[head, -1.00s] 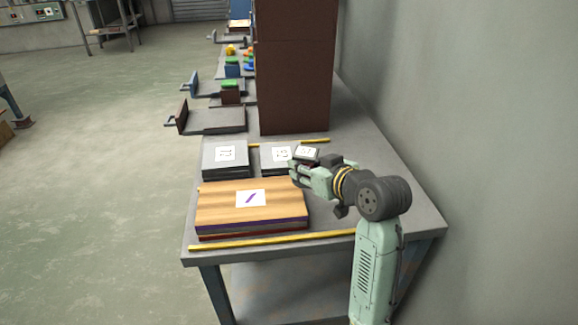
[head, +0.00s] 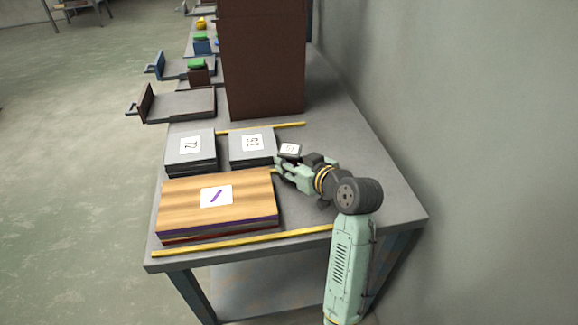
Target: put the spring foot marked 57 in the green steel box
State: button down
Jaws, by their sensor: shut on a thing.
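My gripper (head: 282,169) is above the right part of the table and is shut on a small dark piece with a white label (head: 290,149). The label's marking looks like 57 but is small and tilted. The piece is just right of a grey plate stack labelled 52 (head: 253,142); I cannot tell how high it is held. The fingers partly hide it. I cannot make out a green steel box; small green items (head: 197,64) show farther back on the table.
A grey stack labelled 72 (head: 190,146) and a wooden board stack (head: 240,196) stand left of my gripper. A tall brown cabinet (head: 262,60) stands behind. Yellow strips (head: 240,241) cross the grey table (head: 375,190). Handled trays (head: 185,103) jut out left. A wall borders the right.

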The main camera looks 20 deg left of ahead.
jog(key=shift+f, duration=0.95)
jog(key=shift+f, duration=0.15)
jog(key=c, duration=1.2)
grip_release()
jog(key=shift+d+r, duration=0.15)
jog(key=shift+r, duration=0.05)
jog(key=b+v, duration=0.2)
jog(key=v, duration=0.9)
jog(key=shift+s+d+r, duration=0.15)
jog(key=shift+s+d, duration=0.05)
jog(key=shift+d, duration=0.1)
